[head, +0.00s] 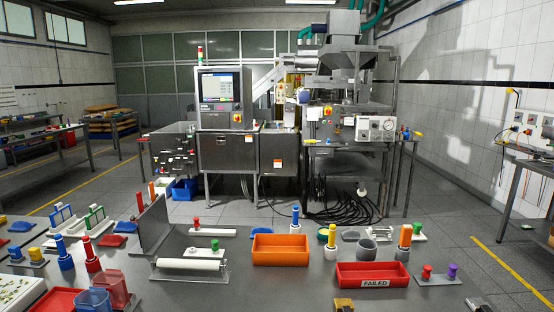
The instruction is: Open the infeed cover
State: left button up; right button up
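A steel inspection machine (228,152) with a screen (220,88) and a red, yellow and green light tower stands across the floor, beyond the near bench. Grey steel panels front it, and a second panel (279,153) with an orange label is to the right. These panels look closed. I cannot tell which part is the infeed cover.
A grey bench (235,238) fills the foreground. It holds an orange tray (280,250), a red tray marked FAILED (372,275), a white roller (188,264) and an upright grey plate (150,224). Black cables (340,205) lie under the right-hand machine. Open floor (100,190) is at the left.

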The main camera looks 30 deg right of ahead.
aim_at(278, 151)
jog(key=z, duration=3.85)
jog(key=i, duration=3.65)
jog(key=u, duration=2.9)
jog(key=i, duration=3.05)
jog(key=z, duration=0.05)
